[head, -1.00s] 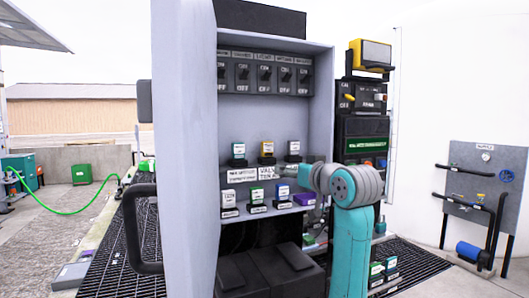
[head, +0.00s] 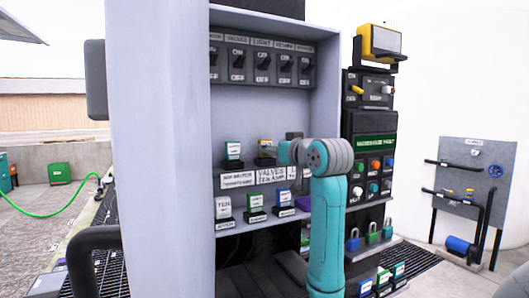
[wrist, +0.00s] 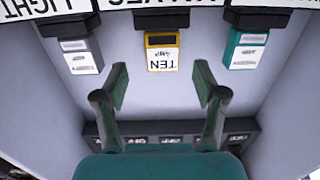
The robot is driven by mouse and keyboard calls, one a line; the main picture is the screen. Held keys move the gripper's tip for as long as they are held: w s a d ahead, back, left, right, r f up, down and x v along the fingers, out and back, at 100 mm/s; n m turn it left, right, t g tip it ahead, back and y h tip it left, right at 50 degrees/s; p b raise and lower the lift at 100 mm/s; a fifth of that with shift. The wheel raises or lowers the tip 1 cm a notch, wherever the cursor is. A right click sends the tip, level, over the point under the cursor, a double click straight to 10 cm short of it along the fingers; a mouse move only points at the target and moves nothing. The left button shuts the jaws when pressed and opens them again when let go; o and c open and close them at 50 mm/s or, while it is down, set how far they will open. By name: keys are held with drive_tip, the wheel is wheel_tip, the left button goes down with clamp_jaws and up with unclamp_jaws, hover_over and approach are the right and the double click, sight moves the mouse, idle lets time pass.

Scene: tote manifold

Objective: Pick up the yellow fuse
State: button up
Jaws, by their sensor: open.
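The yellow fuse (head: 265,145) stands on the upper fuse shelf of the grey cabinet, just left of the end of my arm in the head view. In the wrist view, the yellow fuse (wrist: 162,48) has a white label reading "TEN AMP", upside down, and sits in a dark holder. My gripper (wrist: 160,85) is open and empty. Its two fingers point at the fuse, one to each side of its line, and appear short of it. In the head view my arm hides the fingers.
A teal fuse (wrist: 246,50) and a grey fuse (wrist: 82,56) flank the yellow one in the wrist view. More fuses (head: 255,200) stand on the lower shelf. A row of switches (head: 262,64) is above. The cabinet's side wall (head: 160,150) is at left.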

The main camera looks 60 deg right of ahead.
sight(265, 156)
drive_tip(key=shift+f+x, duration=0.15)
drive_tip(key=shift+x, duration=1.3)
drive_tip(key=shift+f+x, duration=0.15)
drive_tip(key=shift+x, duration=1.3)
drive_tip(key=shift+a, duration=0.1)
drive_tip(key=c, duration=1.2)
drive_tip(key=shift+c, duration=0.2)
drive_tip(key=shift+w+r, duration=0.1)
drive_tip(key=shift+r, duration=0.05)
